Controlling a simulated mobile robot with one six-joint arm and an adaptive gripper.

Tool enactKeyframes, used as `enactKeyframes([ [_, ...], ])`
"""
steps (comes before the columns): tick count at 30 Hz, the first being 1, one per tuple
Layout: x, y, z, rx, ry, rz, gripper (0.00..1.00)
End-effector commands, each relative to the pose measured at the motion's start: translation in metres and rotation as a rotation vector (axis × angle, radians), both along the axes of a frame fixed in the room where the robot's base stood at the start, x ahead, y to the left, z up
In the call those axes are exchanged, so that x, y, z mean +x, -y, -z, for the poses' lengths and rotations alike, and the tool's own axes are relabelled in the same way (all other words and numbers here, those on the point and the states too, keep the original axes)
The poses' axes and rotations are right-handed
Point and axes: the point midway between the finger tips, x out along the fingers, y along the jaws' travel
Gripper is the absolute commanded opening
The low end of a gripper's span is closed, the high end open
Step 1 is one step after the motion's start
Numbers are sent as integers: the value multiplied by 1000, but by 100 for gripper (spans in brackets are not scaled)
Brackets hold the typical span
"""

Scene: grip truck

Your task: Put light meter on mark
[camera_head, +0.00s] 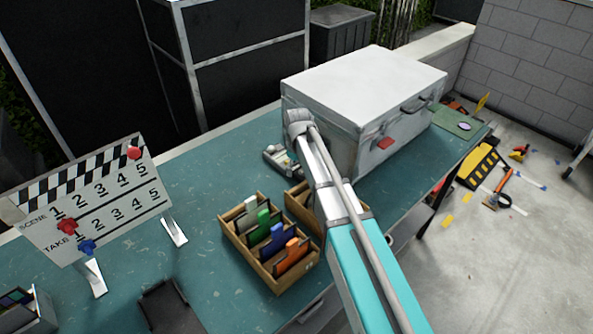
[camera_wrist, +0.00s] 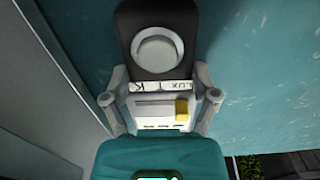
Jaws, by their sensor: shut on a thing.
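The light meter (camera_wrist: 159,50) has a dark head with a round pale dome, a white label strip and a pale body with a yellow button. In the wrist view my gripper (camera_wrist: 160,94) is shut on its body, one finger on each side. In the head view the meter (camera_head: 277,158) is small, low over or on the teal table, left of the grey case; I cannot tell whether it touches the table. My arm partly hides this area. A green pad with a pale oval (camera_head: 464,126) lies at the table's far right; I cannot tell if it is the mark.
The big grey case (camera_head: 367,85) stands close beside the meter. A wooden tray (camera_head: 228,235) of coloured cards and a second, partly hidden tray are nearer. A clapperboard (camera_head: 95,200) stands at left. Bare table lies between clapperboard and meter.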

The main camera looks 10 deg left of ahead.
Motion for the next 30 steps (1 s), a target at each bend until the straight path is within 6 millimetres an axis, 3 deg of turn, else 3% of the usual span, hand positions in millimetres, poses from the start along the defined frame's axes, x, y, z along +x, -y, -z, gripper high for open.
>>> enactKeyframes([
  [8, 0, 0, 0, -1, -1, 0, 16],
  [9, 0, 1, 0, -1, -1, 0, 82],
  [12, 0, 1, 0, -1, -1, 1, 100],
  [30, 0, 1, -4, -1, -1, 1, 100],
])
